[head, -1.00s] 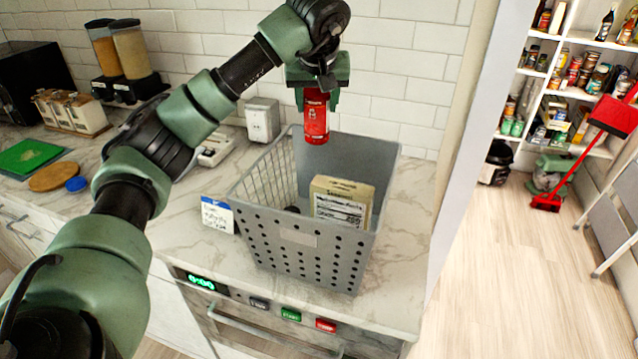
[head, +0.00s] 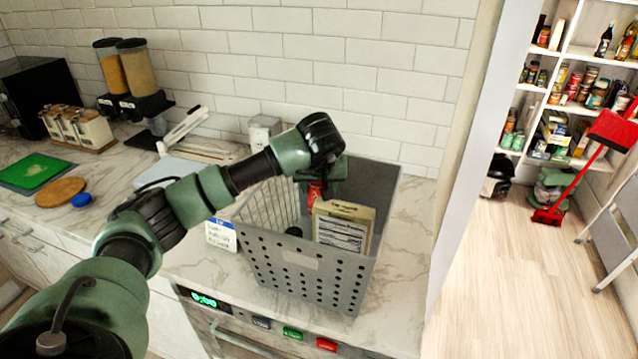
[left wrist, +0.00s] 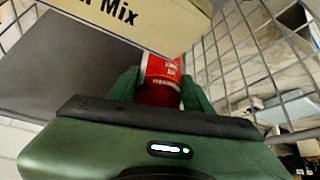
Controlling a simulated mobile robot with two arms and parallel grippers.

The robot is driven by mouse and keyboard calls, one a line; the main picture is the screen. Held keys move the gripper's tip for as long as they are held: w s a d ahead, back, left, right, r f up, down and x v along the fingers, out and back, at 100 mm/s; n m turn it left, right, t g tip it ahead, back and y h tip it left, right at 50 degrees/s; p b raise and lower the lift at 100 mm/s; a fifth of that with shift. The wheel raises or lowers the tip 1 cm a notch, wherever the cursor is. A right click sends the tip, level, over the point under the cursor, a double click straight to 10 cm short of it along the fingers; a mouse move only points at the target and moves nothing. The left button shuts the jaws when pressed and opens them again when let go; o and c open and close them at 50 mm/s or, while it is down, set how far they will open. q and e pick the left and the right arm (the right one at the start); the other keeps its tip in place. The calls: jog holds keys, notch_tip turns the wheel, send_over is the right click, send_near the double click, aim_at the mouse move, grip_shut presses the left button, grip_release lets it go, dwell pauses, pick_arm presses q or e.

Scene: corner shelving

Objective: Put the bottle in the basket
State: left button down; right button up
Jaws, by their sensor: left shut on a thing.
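The grey basket (head: 300,268) stands on the marble counter, with perforated front and wire side. My left gripper (head: 318,188) reaches down into its back part and is shut on the red bottle (head: 315,194). Only a small part of the bottle shows in the head view, behind a box. In the left wrist view the red bottle (left wrist: 162,70) sits between the green fingers of the gripper (left wrist: 160,90). Whether the bottle touches the basket floor cannot be told. My right gripper is not in view.
A cream box (head: 343,228) stands inside the basket, right beside the bottle; it also shows in the left wrist view (left wrist: 130,22). A wall edge lies to the right.

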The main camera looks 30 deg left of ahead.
pick_arm(q)
jog(key=shift+f+b, duration=0.35)
jog(key=shift+b, duration=0.05)
jog(key=c, duration=0.6)
grip_release()
jog(key=shift+f, duration=0.1)
jog(key=shift+r+p, duration=0.45)
jog(key=shift+r, duration=0.05)
jog(key=b+v, duration=0.2)
jog(key=v, duration=1)
